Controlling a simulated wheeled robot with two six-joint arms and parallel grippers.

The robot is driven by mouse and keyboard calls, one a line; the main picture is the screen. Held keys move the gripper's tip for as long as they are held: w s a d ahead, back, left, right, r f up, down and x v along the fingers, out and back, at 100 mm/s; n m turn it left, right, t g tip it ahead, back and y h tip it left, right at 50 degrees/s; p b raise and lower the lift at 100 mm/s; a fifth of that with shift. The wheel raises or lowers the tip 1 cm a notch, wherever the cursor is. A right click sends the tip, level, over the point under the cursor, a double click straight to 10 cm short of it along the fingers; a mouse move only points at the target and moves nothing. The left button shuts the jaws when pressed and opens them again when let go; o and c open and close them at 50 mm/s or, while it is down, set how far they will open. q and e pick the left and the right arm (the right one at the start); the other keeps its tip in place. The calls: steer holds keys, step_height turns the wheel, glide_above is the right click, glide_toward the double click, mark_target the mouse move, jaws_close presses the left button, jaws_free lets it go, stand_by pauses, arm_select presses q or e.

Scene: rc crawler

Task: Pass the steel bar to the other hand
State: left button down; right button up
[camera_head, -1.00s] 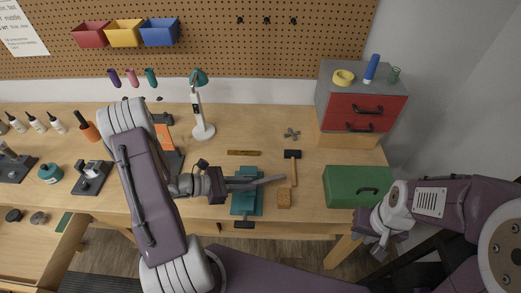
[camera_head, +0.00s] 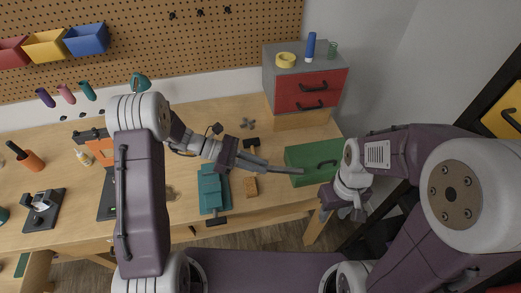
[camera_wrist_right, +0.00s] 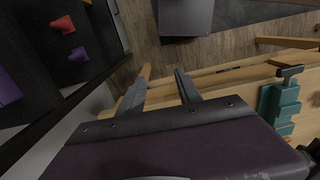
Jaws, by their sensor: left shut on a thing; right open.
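The steel bar (camera_head: 278,170) is a thin grey bar. My left gripper (camera_head: 240,160) is shut on it above the workbench, and the bar sticks out to the right. Its free end passes in front of the green toolbox. My right gripper (camera_head: 352,208) is at the bench's front right, right of and below the bar's free end, apart from it. The right wrist view shows its two fingers (camera_wrist_right: 160,80) spread with nothing between them. I cannot make out the bar in that view.
The green toolbox (camera_head: 305,155) and a red drawer cabinet (camera_head: 312,90) stand at the back right. The vise also shows in the right wrist view (camera_wrist_right: 278,105). Bare floor lies beyond the bench front.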

steer(key=w+r+n+g+h, duration=0.1)
steer(key=w+r+n+h, duration=0.1)
steer(key=w+r+n, duration=0.5)
step_height(320, 180, up, 8)
steer(key=n+t+h, duration=0.1)
steer(key=n+h, duration=0.1)
steer(key=n, duration=0.4)
glide_above(283, 168)
steer(key=w, duration=0.2)
steer(key=s+a+f+n, duration=0.1)
steer(key=s+a+f, duration=0.15)
steer(key=a, duration=0.25)
steer(key=shift+h, duration=0.3)
steer(key=x, duration=0.8)
steer(key=w+x, duration=0.1)
steer(key=x, duration=0.3)
steer(key=shift+a+f, duration=0.15)
steer(key=shift+f, duration=0.2)
jaws_close()
arm_select(q)
steer(key=c, duration=1.3)
jaws_free()
steer(key=shift+a, duration=0.15)
